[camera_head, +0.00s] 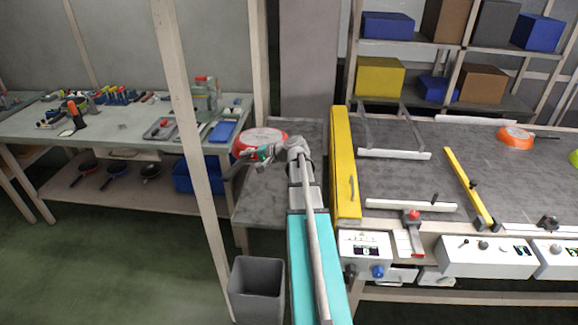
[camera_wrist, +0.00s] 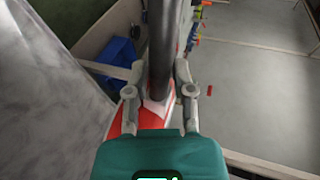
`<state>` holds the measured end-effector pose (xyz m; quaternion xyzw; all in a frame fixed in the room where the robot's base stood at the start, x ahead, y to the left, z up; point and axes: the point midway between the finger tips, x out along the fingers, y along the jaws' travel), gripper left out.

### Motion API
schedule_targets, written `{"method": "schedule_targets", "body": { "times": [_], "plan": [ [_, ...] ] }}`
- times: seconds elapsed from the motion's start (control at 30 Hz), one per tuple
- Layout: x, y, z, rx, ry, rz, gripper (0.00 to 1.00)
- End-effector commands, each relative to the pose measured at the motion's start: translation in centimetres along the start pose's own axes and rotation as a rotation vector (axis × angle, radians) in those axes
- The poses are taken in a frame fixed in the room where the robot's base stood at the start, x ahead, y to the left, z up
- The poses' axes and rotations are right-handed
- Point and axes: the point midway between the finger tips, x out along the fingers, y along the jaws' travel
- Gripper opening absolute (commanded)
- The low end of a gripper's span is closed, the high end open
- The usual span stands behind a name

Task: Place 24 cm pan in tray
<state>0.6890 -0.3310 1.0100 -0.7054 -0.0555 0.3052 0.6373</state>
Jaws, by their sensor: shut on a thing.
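A red pan (camera_head: 264,136) shows in the head view at the end of my arm, above the grey surface left of the yellow panel. My gripper (camera_head: 262,154) is at its near side. In the wrist view my gripper (camera_wrist: 160,92) is shut on the pan's dark handle (camera_wrist: 161,45), which runs between the fingers. Red parts of the pan (camera_wrist: 127,118) show beside the handle; the rest is hidden. A shallow blue tray (camera_head: 222,132) lies on the left workbench's right end, with a grey tray (camera_head: 160,130) further left. I cannot tell which tray is the task's.
The workbench (camera_head: 80,135) holds many small tools; several pans lie on its lower shelf beside a blue crate (camera_head: 190,180). A pale post (camera_head: 187,110) stands before the bench. A grey bin (camera_head: 257,288) is on the floor. An orange pan (camera_head: 515,138) lies on the conveyor (camera_head: 400,185).

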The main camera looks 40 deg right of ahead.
Motion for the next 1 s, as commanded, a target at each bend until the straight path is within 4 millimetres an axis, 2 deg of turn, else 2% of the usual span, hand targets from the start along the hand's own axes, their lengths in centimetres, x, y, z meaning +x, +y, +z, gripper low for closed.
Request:
{"method": "schedule_targets", "body": {
  "times": [0.03, 0.4, 0.6, 0.8, 1.0],
  "plan": [
    [0.0, 1.4, -0.6, 0.010, 0.033, 0.000, 0.00],
    [-2.2, 8.4, -6.0, 0.105, 0.320, 0.004, 0.00],
    [-3.9, 11.5, -8.4, 0.145, 0.460, -0.004, 0.00],
    [-5.2, 13.1, -9.7, 0.169, 0.544, -0.013, 0.00],
    [-5.7, 13.4, -10.2, 0.177, 0.572, -0.016, 0.00]
  ]
}}
